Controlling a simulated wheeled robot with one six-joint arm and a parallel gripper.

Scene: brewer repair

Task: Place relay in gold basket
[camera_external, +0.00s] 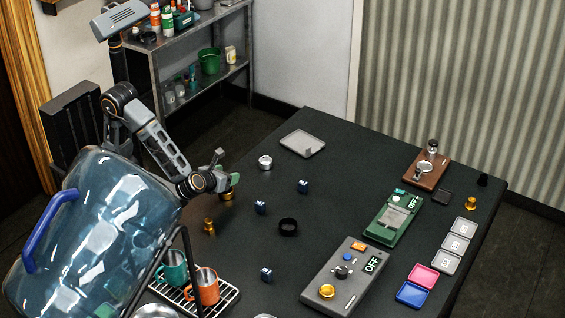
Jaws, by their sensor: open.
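Several small dark-blue blocks with pale markings, which look like the relays, stand apart on the black table: one near the middle (303,186), one left of it (261,207) and one near the drip rack (266,274). A small gold piece (228,195) shows just below my gripper, partly hidden. My gripper (226,168) is open over the left side of the table, left of the blocks. I see nothing held in it.
A large clear blue water jug (95,225) fills the lower left, near a rack with teal (172,268) and orange (207,288) mugs. A black ring (288,226), silver cup (265,162) and gold piece (209,226) stand nearby. A green scale (393,220) stands right.

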